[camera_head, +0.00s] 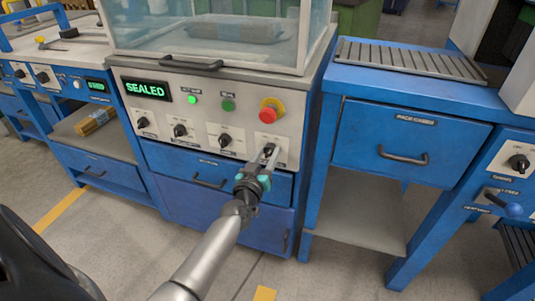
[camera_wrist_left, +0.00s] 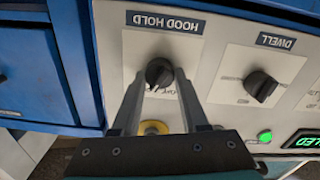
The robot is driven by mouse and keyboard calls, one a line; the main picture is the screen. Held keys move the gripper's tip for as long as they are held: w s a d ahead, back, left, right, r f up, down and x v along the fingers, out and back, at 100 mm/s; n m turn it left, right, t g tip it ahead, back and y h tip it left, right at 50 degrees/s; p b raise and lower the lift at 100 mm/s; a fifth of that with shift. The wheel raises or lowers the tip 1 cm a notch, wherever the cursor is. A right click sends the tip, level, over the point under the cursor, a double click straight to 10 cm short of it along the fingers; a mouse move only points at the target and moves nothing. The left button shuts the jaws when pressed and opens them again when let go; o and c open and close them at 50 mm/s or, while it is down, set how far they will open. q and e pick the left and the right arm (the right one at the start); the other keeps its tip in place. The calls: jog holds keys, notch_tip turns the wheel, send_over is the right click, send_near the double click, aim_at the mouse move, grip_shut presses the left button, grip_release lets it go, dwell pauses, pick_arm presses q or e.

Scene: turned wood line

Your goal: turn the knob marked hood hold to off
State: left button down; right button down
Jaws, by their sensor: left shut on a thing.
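The hood hold knob (camera_wrist_left: 158,71) is small and black, on a pale square plate under a label that reads HOOD HOLD, upside down in the left wrist view. My left gripper (camera_head: 268,153) reaches the right end of the grey control panel (camera_head: 205,118) in the head view, with its fingers on this knob. In the left wrist view the two fingers (camera_wrist_left: 160,80) are closed on the knob's sides. The fingers partly hide the position marks, and I cannot tell which one the knob points to. My right gripper is not in view.
A red stop button (camera_head: 270,109) on a yellow base sits just above the knob. The dwell knob (camera_wrist_left: 262,86) is beside it. A display (camera_head: 146,90) reads SEALED, and a green lamp (camera_head: 193,99) is lit. A clear hood (camera_head: 215,35) stands above the panel.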

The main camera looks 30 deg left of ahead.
pick_arm(q)
jog(key=shift+n, duration=1)
jog(key=n, duration=0.3)
jog(key=shift+n, duration=0.3)
jog(key=n, duration=0.3)
jog(key=shift+f, duration=0.1)
jog(key=shift+a+n, duration=0.1)
jog(key=shift+n, duration=1.2)
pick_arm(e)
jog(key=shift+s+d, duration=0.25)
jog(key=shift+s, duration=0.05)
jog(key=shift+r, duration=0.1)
pick_arm(q)
jog(key=shift+c, duration=2.1)
grip_release()
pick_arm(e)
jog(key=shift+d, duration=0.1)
